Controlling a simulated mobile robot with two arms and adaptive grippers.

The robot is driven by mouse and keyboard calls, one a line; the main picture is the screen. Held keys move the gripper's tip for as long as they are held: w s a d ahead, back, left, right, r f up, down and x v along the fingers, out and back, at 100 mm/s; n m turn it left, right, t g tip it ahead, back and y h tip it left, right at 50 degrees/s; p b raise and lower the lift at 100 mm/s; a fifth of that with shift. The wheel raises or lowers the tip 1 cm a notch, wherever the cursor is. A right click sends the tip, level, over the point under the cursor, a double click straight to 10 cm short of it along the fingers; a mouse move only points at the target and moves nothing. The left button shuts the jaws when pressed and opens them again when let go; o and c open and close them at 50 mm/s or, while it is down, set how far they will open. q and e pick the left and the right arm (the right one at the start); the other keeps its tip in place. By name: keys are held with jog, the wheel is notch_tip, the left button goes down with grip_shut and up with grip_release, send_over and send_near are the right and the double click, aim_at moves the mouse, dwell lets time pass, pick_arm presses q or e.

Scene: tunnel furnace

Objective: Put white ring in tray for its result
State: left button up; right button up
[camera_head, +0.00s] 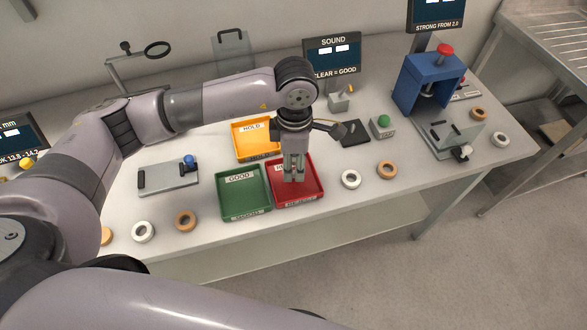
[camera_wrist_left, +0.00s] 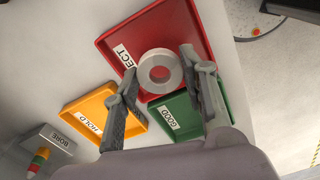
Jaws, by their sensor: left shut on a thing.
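My left gripper (camera_head: 294,179) points down over the red REJECT tray (camera_head: 309,202). In the left wrist view the left gripper (camera_wrist_left: 160,62) is shut on a white ring (camera_wrist_left: 144,68), one finger on each side. The ring shows in front of the red tray (camera_wrist_left: 205,22); whether it touches the tray floor I cannot tell. In the head view the fingers hide the held ring. The green GOOD tray (camera_head: 230,205) is directly left of the red one, and the yellow HOLD tray (camera_head: 246,141) is behind. My right gripper is not in view.
A white ring (camera_head: 351,172) and a tan ring (camera_head: 387,163) lie right of the red tray. More rings lie along the front left edge and at the right. A SOUND display (camera_head: 332,55) stands behind, and a blue press (camera_head: 411,84) at back right.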

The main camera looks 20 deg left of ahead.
aim_at(293, 181)
pick_arm(q)
jog(key=shift+f, duration=0.6)
notch_tip(293, 181, down, 3)
jog(key=shift+f+p, duration=0.2)
jog(key=shift+p, duration=0.3)
jog(key=shift+f, duration=0.25)
jog(key=o, duration=1.2)
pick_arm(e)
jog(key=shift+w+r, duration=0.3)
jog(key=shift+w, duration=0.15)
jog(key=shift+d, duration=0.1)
